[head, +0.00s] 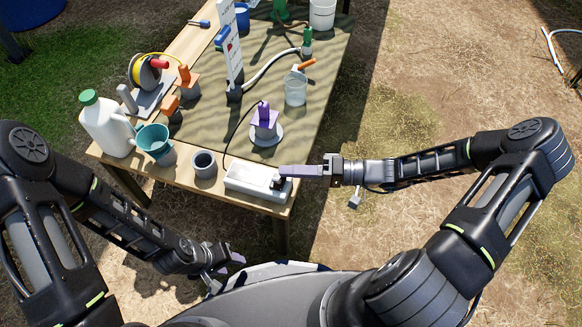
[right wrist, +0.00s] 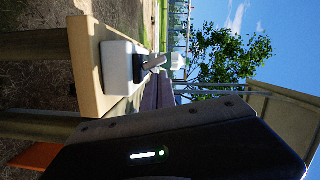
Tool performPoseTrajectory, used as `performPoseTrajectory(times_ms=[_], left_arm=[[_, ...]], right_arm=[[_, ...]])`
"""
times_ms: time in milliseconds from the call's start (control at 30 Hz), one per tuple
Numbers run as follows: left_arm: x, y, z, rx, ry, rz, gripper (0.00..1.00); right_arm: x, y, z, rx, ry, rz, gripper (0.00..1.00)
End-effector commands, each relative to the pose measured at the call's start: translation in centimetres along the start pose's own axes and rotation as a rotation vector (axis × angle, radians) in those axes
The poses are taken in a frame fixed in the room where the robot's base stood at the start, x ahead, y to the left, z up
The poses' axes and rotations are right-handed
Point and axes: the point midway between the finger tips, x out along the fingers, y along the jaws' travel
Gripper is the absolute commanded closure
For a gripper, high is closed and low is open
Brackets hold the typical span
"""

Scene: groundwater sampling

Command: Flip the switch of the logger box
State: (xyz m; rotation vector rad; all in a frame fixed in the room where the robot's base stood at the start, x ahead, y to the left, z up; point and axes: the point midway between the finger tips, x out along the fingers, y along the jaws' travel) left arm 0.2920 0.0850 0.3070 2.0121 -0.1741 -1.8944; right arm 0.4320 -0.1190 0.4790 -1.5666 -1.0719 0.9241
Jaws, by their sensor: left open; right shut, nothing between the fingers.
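The logger box (head: 248,180) is a white box at the table's front right corner; it also shows in the right wrist view (right wrist: 117,66). Its switch (head: 278,183) is a black mount at the box's right end, with a light grey lever in the right wrist view (right wrist: 155,61). My right gripper (head: 284,171) is shut and empty, reaching in from the right with its fingertips at the switch in the head view. Whether they touch the lever I cannot tell. My left gripper (head: 230,263) is open, low in front of the table and away from the box.
Open ground lies right of the table.

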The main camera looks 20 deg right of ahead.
Motion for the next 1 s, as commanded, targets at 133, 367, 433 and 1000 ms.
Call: performPoseTrajectory(times_ms=[133,367,433,1000], left_arm=[[0.0,0.0,0.0,0.000,0.000,0.000,0.55],[-0.4,0.2,0.1,0.001,-0.002,0.001,0.55],[-0.5,0.3,0.1,0.001,-0.003,0.001,0.55],[-1.9,1.2,0.6,0.008,-0.015,0.007,0.55]], right_arm=[[0.0,-0.1,-0.3,0.000,-0.001,0.000,1.00],[-0.1,-0.8,-2.3,-0.004,-0.005,-0.001,1.00],[-0.1,-1.1,-3.3,-0.006,-0.007,0.000,1.00],[-9.9,-1.4,-3.1,-0.001,-0.007,-0.001,1.00]])
